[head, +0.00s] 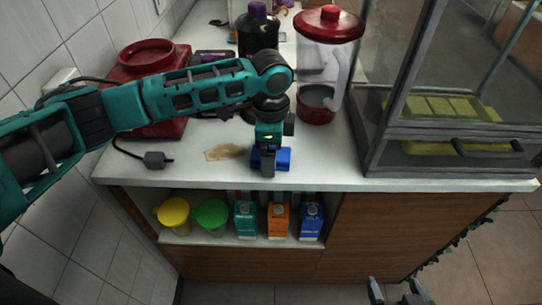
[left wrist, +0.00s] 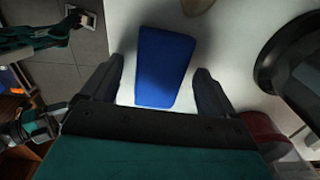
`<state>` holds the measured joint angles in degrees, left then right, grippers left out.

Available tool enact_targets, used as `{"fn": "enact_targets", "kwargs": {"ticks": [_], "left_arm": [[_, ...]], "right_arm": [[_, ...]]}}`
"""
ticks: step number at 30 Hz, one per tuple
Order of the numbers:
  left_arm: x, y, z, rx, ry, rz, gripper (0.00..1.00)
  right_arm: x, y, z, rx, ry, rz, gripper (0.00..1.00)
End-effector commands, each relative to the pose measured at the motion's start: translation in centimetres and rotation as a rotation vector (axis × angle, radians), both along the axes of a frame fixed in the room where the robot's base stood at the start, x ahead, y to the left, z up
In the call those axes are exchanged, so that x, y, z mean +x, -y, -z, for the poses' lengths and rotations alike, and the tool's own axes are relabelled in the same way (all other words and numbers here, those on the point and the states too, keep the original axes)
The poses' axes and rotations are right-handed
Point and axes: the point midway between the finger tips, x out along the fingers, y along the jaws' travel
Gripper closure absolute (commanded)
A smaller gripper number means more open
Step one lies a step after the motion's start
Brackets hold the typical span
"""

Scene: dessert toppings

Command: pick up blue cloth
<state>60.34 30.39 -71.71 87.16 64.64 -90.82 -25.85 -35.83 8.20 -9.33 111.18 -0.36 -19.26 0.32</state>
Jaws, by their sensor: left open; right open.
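The blue cloth (head: 285,155) lies folded on the white counter near its front edge. In the left wrist view the cloth (left wrist: 165,75) is a blue block-like shape between the two open fingers, with a gap at each side. My left gripper (head: 268,168) points down right over the cloth and hides part of it in the head view. It is open and holds nothing. My right gripper (head: 400,292) is open and empty, low in front of the cabinet at the bottom of the head view.
A red-lidded clear container (head: 328,60), a dark bottle (head: 257,32) and a red appliance (head: 148,60) stand behind. A glass display case (head: 440,90) is at right. A brown stain (head: 226,152) lies left of the cloth. Cartons (head: 278,220) and lidded cups (head: 212,216) fill the shelf below.

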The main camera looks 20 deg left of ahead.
Motion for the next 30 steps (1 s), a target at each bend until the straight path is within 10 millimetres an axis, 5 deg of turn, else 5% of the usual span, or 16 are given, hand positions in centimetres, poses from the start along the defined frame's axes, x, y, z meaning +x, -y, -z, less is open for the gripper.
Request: {"fn": "enact_targets", "kwargs": {"ticks": [8, 26, 30], "left_arm": [[0.01, 0.03, 0.22, 0.0, 0.001, 0.0, 0.14], [-0.02, 0.04, 0.23, 0.0, 0.0, 0.0, 0.71], [-0.02, 0.04, 0.24, 0.0, 0.0, 0.0, 0.72]], "right_arm": [[-0.02, 0.01, 0.03, 0.0, -0.001, 0.0, 0.15], [-0.03, 0.01, 0.04, 0.0, -0.001, 0.0, 0.15], [-0.03, 0.02, 0.04, 0.0, -0.001, 0.0, 0.15]]}}
